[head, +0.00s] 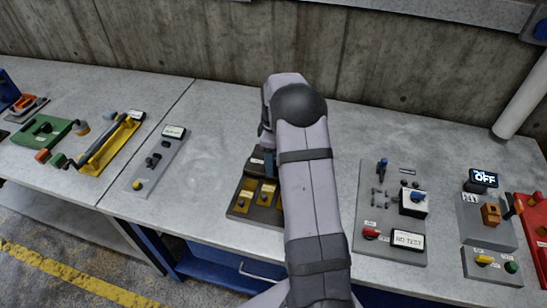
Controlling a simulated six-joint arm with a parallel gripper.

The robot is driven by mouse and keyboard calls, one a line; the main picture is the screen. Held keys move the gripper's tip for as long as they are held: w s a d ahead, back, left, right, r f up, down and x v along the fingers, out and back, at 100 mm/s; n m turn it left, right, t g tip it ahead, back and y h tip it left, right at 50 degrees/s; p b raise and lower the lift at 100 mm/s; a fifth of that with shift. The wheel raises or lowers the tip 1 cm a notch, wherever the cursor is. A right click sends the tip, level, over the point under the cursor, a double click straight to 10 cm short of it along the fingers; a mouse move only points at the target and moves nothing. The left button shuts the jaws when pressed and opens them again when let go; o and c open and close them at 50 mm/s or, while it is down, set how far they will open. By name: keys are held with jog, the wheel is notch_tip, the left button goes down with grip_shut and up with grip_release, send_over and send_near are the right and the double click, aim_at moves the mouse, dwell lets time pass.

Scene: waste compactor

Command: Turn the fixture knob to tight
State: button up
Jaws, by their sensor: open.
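My arm reaches up the middle of the head view, and its wrist bends down over a dark panel (240,208). My gripper (269,163) shows only as a small dark part left of the arm, above the back of this panel; the arm hides the rest and its fingertips. No knob is readably labelled as the fixture knob. A blue knob (417,196) sits on a white box on the grey panel (378,252) to the right, well apart from my gripper. That panel also bears a red knob (371,232) and a "NO TEST" display (408,240).
Left of the dark panel stands a narrow grey panel (152,172), then a yellow tray (110,147) and a green device (42,131). A concrete wall (200,45) closes the back.

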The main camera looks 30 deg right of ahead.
jog(key=c, duration=1.1)
jog(key=shift+o, duration=0.3)
